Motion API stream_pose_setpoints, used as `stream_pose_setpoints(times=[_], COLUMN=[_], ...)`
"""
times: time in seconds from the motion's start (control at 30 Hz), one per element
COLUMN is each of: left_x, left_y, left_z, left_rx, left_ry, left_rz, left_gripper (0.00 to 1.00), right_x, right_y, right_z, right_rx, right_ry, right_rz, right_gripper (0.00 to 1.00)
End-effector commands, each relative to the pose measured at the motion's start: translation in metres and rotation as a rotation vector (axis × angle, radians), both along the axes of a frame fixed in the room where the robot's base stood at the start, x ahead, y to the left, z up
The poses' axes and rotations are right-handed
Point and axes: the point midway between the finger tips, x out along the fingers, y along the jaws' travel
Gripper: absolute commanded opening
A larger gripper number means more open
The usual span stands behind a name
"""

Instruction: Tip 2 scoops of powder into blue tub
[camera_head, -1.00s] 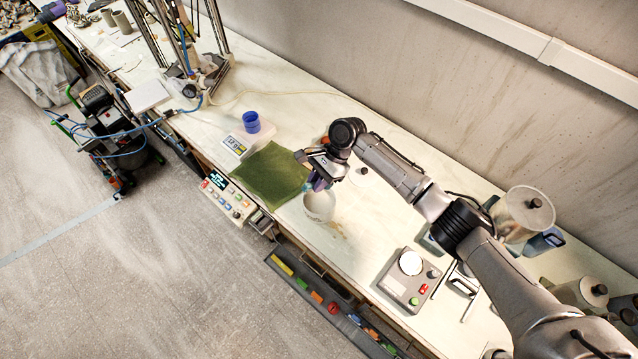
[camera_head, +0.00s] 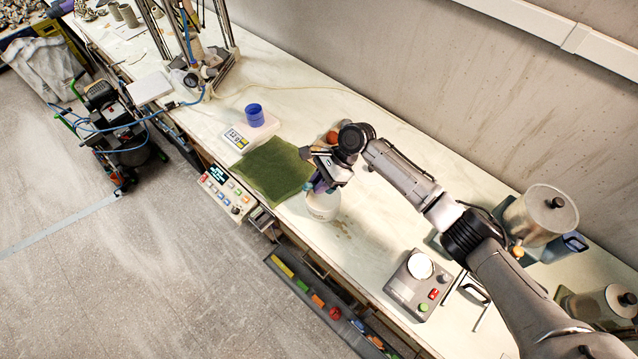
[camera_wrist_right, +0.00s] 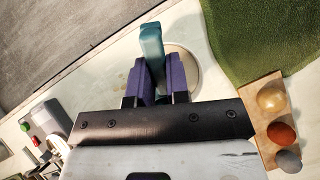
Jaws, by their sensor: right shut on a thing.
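The blue tub (camera_head: 254,115) stands on a white scale (camera_head: 240,137) on the bench, left of my right arm in the head view. My right gripper (camera_head: 319,184) is over a pale round jar (camera_head: 322,206), between the tub and the control box. In the right wrist view its purple fingers (camera_wrist_right: 154,80) are shut on a teal handle (camera_wrist_right: 152,45), which looks like the scoop's. The jar's rim (camera_wrist_right: 194,70) shows behind them. The scoop's bowl is hidden, and I cannot see whether it holds powder. My left gripper is out of view.
A green mat (camera_head: 272,170) lies between scale and jar. A wooden board (camera_wrist_right: 268,120) with three small balls is beside the mat. A grey control box (camera_head: 415,285) and large metal canisters (camera_head: 540,215) stand to the right. A metal-legged frame (camera_head: 200,60) stands left of the tub.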

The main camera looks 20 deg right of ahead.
Motion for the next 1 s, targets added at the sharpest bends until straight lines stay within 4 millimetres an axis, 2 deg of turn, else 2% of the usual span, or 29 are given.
stream_pose_setpoints(times=[0.07, 0.3, 0.6, 1.0], left_x=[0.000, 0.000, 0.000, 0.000], left_y=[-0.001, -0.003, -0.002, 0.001], left_z=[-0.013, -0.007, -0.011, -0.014], left_rx=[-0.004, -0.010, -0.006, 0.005], left_ry=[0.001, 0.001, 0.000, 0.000], left_rz=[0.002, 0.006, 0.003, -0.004], left_gripper=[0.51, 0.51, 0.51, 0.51], right_x=[0.000, 0.000, 0.000, 0.000], right_y=[0.000, 0.001, 0.001, 0.000], right_z=[-0.011, -0.028, -0.055, -0.070], right_rx=[0.000, 0.001, 0.001, 0.000], right_ry=[-0.001, 0.002, 0.000, -0.001], right_rz=[0.001, 0.000, 0.000, 0.001], right_gripper=[0.00, 0.00, 0.00, 0.00])
